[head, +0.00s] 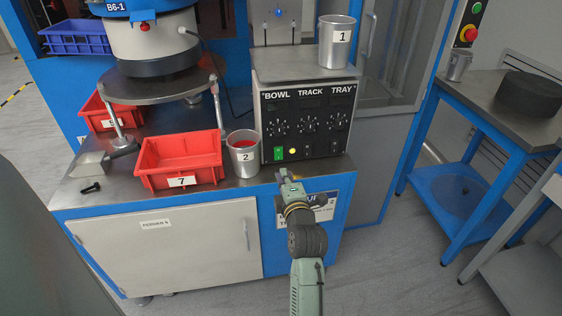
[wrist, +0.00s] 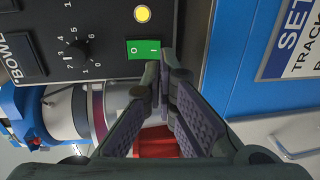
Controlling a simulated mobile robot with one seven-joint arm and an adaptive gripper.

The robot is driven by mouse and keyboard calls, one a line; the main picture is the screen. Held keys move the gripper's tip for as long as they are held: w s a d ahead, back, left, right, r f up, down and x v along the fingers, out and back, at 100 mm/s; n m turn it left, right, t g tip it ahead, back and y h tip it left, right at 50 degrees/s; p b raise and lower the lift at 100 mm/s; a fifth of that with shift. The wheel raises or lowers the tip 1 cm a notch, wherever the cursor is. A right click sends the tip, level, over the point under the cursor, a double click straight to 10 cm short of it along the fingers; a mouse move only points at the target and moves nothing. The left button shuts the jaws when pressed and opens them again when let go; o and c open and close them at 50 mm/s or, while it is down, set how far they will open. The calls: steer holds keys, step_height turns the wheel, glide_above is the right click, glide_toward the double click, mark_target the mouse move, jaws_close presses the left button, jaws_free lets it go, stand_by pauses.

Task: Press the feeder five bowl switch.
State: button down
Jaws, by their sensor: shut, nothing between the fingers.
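The control box (head: 306,117) labelled BOWL, TRACK and TRAY stands on the bench. The green bowl switch (head: 278,153) is on its front at the lower left, beside a lit yellow lamp (head: 292,151). My gripper (head: 284,173) is shut and empty, in front of and just below the switch. In the wrist view its fingertips (wrist: 165,75) are close beside the switch's I end; I cannot tell whether they touch it.
Cup 2 (head: 243,160) and red bin 7 (head: 180,165) stand left of the box. Cup 1 (head: 335,45) stands on top of it. The bowl feeder (head: 152,45) is at the left. Open floor lies before the cabinet, labelled FEEDER 5 (head: 155,224).

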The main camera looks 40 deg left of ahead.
mark_target(279, 160)
steer(key=p+x, duration=0.1)
steer(key=x, duration=0.4)
steer(key=shift+w+a, duration=0.15)
steer(key=shift+w, duration=0.05)
steer(key=shift+f, duration=0.15)
steer(key=b, duration=0.2)
steer(key=shift+w+a+f+t+b, duration=0.1)
steer(key=shift+a+f+t+b, duration=0.05)
steer(key=shift+f+t+b, duration=0.2)
steer(key=shift+w+a+f+b, duration=0.1)
steer(key=shift+f+b, duration=0.05)
steer(key=shift+b, duration=0.6)
steer(key=shift+r+p, duration=0.5)
steer(key=shift+p, duration=0.1)
steer(key=shift+y, duration=0.3)
